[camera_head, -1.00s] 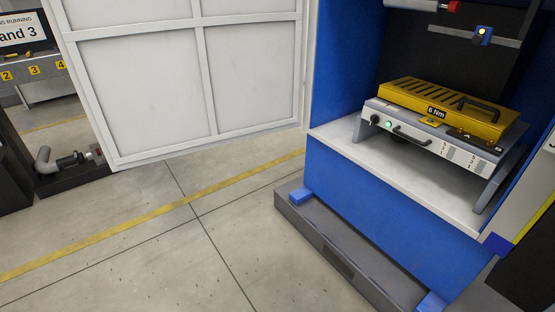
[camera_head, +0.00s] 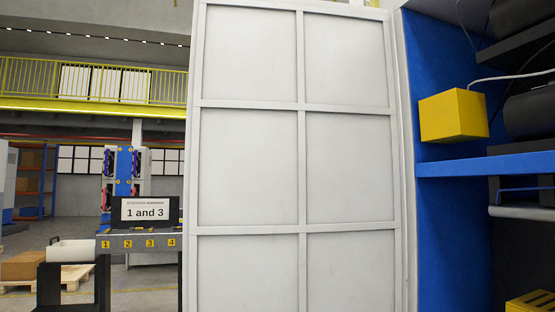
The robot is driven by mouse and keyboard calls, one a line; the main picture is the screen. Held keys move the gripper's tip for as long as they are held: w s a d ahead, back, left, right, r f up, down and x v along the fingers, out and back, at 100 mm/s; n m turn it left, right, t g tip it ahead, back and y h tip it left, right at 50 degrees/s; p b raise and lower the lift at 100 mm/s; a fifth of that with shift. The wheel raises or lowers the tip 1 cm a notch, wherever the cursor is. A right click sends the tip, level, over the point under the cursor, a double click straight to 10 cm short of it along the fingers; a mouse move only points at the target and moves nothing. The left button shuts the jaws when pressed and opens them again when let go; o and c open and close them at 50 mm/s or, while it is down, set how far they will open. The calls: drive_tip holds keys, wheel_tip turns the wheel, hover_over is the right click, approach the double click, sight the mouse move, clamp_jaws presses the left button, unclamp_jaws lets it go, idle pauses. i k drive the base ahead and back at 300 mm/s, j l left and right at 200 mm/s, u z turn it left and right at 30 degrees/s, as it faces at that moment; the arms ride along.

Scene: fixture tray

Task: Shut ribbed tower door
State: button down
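The ribbed tower door (camera_head: 250,166) is a tall white-grey panel divided by raised ribs into several rectangles. It stands open in the middle of the head view, to the left of the blue tower cabinet (camera_head: 440,235), with its right edge along the cabinet's side. The cabinet's inside is exposed at the right. My gripper is not in view.
In the cabinet, a yellow box (camera_head: 453,115) sits above a blue shelf (camera_head: 485,163). Left of the door stand a numbered bench (camera_head: 140,243) with a sign reading "1 and 3" (camera_head: 145,209), and a pallet with a cardboard box (camera_head: 27,266).

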sight(294, 192)
drive_tip(key=i+j+u, duration=0.7)
drive_tip(key=u, duration=0.2)
drive_tip(key=i+u, duration=0.85)
drive_tip(key=i, duration=1.25)
drive_tip(key=i+z, duration=0.35)
drive_tip(key=i+j+z, duration=0.2)
drive_tip(key=z, duration=0.15)
drive_tip(key=i+j+z, duration=0.35)
drive_tip(key=i+z, duration=0.2)
drive_tip(key=z, duration=0.2)
drive_tip(key=i+j+z, duration=0.15)
drive_tip(key=z, duration=0.3)
drive_tip(key=i+j+z, duration=0.15)
drive_tip(key=z, duration=0.25)
drive_tip(key=i+j+z, duration=0.1)
drive_tip(key=j+z, duration=0.2)
drive_tip(key=z, duration=0.15)
drive_tip(key=j+z, duration=0.25)
drive_tip(key=z, duration=0.15)
drive_tip(key=i+j+z, duration=0.15)
drive_tip(key=j+z, duration=0.2)
drive_tip(key=i+j+z, duration=0.1)
drive_tip(key=j+z, duration=0.55)
drive_tip(key=i+j, duration=0.05)
drive_tip(key=j, duration=0.05)
